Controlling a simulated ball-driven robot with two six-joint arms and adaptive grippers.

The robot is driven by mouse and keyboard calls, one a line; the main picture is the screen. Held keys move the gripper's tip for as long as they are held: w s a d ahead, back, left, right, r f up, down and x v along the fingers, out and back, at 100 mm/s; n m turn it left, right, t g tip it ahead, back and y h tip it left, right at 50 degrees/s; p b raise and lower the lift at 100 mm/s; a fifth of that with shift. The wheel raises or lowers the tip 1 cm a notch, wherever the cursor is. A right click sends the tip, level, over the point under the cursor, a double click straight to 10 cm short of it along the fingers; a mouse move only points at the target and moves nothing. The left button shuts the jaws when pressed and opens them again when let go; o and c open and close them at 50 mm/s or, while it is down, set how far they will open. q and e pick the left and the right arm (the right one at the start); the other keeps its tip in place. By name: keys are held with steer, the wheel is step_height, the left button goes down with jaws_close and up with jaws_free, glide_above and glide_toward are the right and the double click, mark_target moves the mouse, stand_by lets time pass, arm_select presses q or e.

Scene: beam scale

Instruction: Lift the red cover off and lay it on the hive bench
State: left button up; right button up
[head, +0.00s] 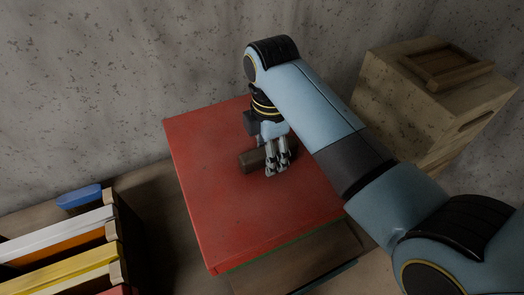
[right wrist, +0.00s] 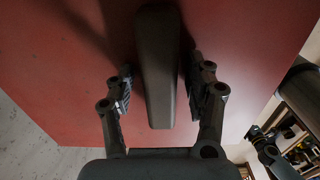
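The red cover (head: 215,200) is a flat square panel lying on top of a wooden hive body in the head view. A brown bar handle (head: 252,160) sits on its middle; it also fills the centre of the right wrist view (right wrist: 157,70). My right gripper (head: 277,170) is over the handle, fingers pointing down. In the right wrist view its two fingers (right wrist: 158,92) stand either side of the handle, with a narrow gap on both sides. My left gripper does not show in the head view. A brown wooden surface (head: 150,205), perhaps the hive bench, shows left of the cover.
Coloured bars with wooden ends (head: 60,255) and a blue piece (head: 80,197) are at the lower left. A pale wooden box (head: 425,95) stands at the right, behind my right arm. A grey wall (head: 130,70) is close behind the cover.

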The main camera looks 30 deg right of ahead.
jaws_close()
steer(key=shift+w+r, duration=0.1)
steer(key=shift+r, duration=0.05)
